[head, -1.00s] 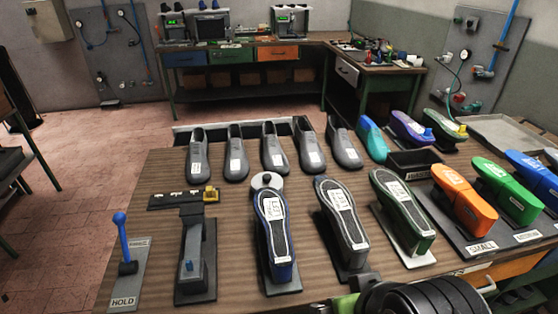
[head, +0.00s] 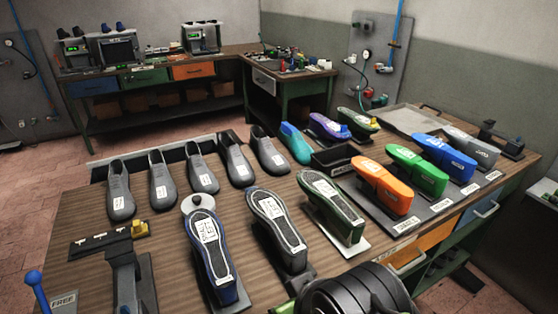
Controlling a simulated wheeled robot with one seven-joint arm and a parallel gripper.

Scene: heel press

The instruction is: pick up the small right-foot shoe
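The labels are too small to read, so I cannot tell which is the small right-foot one. My gripper is not visible. A dark rounded part at the bottom edge seems to be my arm, well in front of the shoes and apart from them.
Between me and the shoes stand upturned soles on stands: blue-edged (head: 212,258), grey (head: 277,228) and green-edged (head: 333,205). Orange (head: 386,186), green (head: 417,170), blue (head: 445,158) and grey (head: 470,147) forms fill the right side. A lever (head: 36,292) is at lower left.

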